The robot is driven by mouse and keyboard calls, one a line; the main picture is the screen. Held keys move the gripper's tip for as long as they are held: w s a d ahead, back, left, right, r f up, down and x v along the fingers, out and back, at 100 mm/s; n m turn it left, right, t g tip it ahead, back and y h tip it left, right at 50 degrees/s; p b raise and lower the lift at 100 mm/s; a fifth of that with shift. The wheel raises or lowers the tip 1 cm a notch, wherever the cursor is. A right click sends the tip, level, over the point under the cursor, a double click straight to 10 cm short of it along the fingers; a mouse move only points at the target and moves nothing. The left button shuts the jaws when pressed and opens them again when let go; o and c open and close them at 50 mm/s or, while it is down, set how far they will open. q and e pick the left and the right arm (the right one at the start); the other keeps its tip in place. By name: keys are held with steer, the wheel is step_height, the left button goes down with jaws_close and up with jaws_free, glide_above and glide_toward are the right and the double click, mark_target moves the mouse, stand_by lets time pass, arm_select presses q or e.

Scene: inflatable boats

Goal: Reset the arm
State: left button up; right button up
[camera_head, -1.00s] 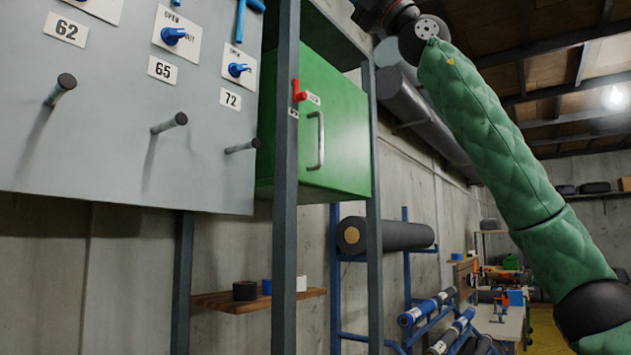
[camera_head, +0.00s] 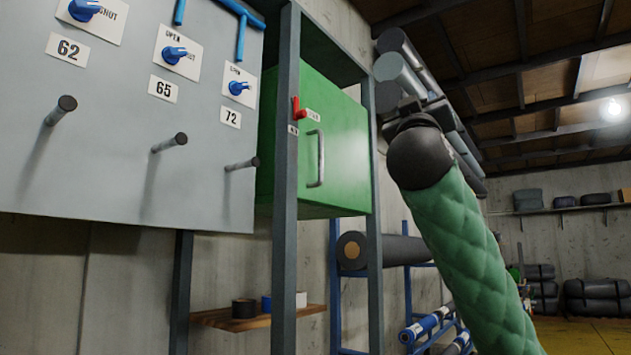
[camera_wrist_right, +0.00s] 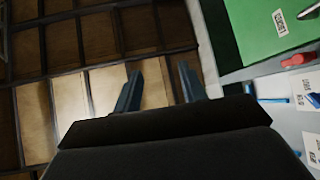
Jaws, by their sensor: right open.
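My right arm, in padded green sleeving, rises from the lower right of the head view and ends in a black wrist joint in front of the ceiling rolls. It stands right of the green cabinet, and the joint largely hides the gripper there. In the right wrist view, my right gripper (camera_wrist_right: 160,88) has its two blue-grey fingers spread apart with nothing between them. The ceiling shows beyond the fingers. My left gripper is in neither current view.
A green cabinet (camera_head: 340,150) with a handle and red latch sits in a grey frame (camera_head: 287,210). Left of it hangs a grey panel (camera_head: 105,150) with pegs and blue valves. A shelf (camera_head: 240,318) and a dark roll (camera_head: 395,250) are below. Open space lies right.

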steer(key=w+a+f+n+g+y, duration=0.1)
steer(key=w+f+n+g+y, duration=0.35)
steer(key=f, duration=1.15)
steer(key=w+a+f+g+y+p, duration=0.1)
steer(key=a+f+g+y, duration=0.2)
steer(key=f, duration=1.9)
steer(key=w+a+f+g+y+p, duration=0.15)
steer(key=f+g+y, duration=0.25)
steer(key=f, duration=1.8)
steer(key=s+f+g+p, duration=0.1)
steer(key=s+f+g, duration=0.1)
steer(key=s+f, duration=0.6)
steer(key=s+d+f+g, duration=0.15)
steer(key=s+f, duration=0.25)
steer(key=f, duration=0.9)
steer(key=s+f+g+p, duration=0.1)
steer(key=s+f+g, duration=0.2)
steer(key=s+f, duration=0.5)
arm_select(q)
steer(key=w+a+p+v, duration=0.1)
steer(key=v, duration=0.9)
steer(key=shift+w+y, duration=0.3)
steer(key=shift+w, duration=0.25)
arm_select(e)
steer(key=s+f+g, duration=0.5)
steer(key=s+f, duration=1.2)
steer(key=s, duration=0.3)
steer(key=shift+s+a+f+m, duration=0.15)
steer(key=shift+s+a+m, duration=0.2)
steer(key=shift+a+m, duration=0.1)
